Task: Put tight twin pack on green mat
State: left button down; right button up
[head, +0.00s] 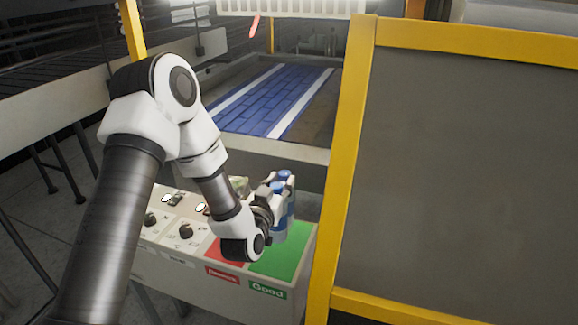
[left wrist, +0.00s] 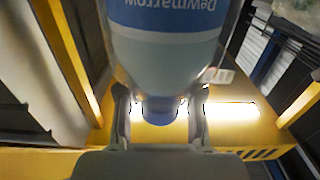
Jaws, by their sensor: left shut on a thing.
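My left gripper (head: 281,185) is shut on a twin pack (head: 279,228) of clear-blue bottles with blue caps. In the left wrist view, one bottle (left wrist: 165,60) shows close up between the fingers (left wrist: 160,112), upside down in the picture, with a blue label reading "Dewmarrow". The pack looks about upright over the green mat (head: 287,262), which is marked "Good". I cannot tell whether its base touches the mat. My gripper and the pack hide part of the mat. My right gripper is not in view.
A red mat (head: 222,252) lies left of the green one on the same panel. Black knobs (head: 186,231) and a greenish, partly hidden item (head: 240,186) are nearby. A yellow-framed grey panel (head: 460,170) stands close on the right. A blue-slatted bed (head: 275,100) is behind.

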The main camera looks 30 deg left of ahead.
aim_at(276, 192)
pick_arm(q)
jog(key=b+v, duration=0.1)
jog(key=v, duration=0.2)
jog(key=shift+s+d+f+b, duration=0.15)
jog(key=shift+d+f+b, duration=0.05)
jog(key=shift+b, duration=0.2)
jog(key=f+b, duration=0.1)
jog(key=f, duration=0.1)
jog(key=w+f+b, duration=0.1)
jog(key=f+b, duration=0.1)
jog(key=f, duration=0.1)
jog(key=shift+w+a+f, duration=0.3)
jog(key=shift+a, duration=0.05)
jog(key=shift+f+b, duration=0.2)
jog(key=shift+b, duration=0.15)
jog(key=shift+s+d+r, duration=0.1)
jog(key=shift+s+d, duration=0.1)
jog(key=shift+s, duration=0.25)
jog(key=shift+w+a, duration=0.1)
jog(key=shift+w, duration=0.15)
jog(key=shift+f, duration=0.25)
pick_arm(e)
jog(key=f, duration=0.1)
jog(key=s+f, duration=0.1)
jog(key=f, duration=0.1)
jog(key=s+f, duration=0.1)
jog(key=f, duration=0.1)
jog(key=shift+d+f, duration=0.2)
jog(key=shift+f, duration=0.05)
